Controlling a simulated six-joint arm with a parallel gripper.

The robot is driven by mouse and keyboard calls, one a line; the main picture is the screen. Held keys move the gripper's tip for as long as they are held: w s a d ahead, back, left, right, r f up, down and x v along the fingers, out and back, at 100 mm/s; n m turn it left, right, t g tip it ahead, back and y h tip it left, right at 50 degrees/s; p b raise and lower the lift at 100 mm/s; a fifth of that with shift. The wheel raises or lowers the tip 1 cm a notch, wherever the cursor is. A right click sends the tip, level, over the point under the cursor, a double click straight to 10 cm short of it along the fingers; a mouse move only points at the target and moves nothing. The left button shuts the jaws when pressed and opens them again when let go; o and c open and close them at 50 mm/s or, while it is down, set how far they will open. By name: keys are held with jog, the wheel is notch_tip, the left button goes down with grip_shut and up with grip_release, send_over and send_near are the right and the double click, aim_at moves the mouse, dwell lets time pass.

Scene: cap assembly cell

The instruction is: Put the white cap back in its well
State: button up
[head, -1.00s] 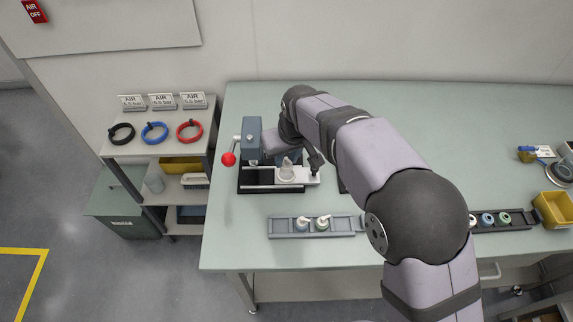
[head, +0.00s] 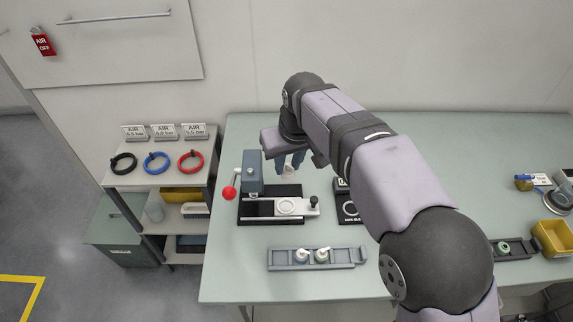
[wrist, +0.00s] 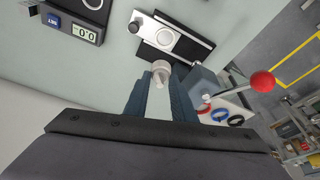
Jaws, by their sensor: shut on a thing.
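My gripper (head: 291,160) is shut on a whitish piece, apparently the white cap (head: 288,172), and holds it above the table behind the slide of the press. A grey rack (head: 311,259) in front holds two white-topped pieces (head: 301,255). A dark rack (head: 520,248) at right holds a green piece (head: 502,248); my arm hides the rest of it.
A scale (wrist: 75,25) with a display stands beside the press, partly behind my arm in the head view. A yellow bin (head: 553,237) is at the right. A shelf (head: 160,180) with coloured rings stands left of the table. The table's front left is clear.

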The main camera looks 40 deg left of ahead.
jog(key=shift+s+d+r+p, duration=0.2)
jog(key=shift+d+r+p, duration=0.55)
jog(key=shift+r+p, duration=0.35)
jog(key=s+d+f+n+g+p, duration=0.1)
jog(key=s+d+f+n+g, duration=0.1)
jog(key=n, duration=0.6)
jog(key=s+d+f+n+g+h+p, duration=0.1)
jog(key=s+d+f+n+g+p, duration=0.1)
jog(key=s+d+f+n, duration=0.3)
jog(key=shift+s+d+f+n, duration=0.15)
jog(key=shift+s+f+n, duration=0.75)
jog(key=shift+s+n, duration=0.95)
jog(key=shift+s+f+m, duration=0.25)
jog(key=shift+s+m, duration=0.1)
jog(key=shift+f+b, duration=1.2)
jog(key=shift+f, duration=0.85)
jog(key=shift+f+b, duration=1.1)
jog(key=shift+b, duration=0.1)
jog(key=shift+f+b, duration=0.3)
jog(key=shift+b, duration=0.25)
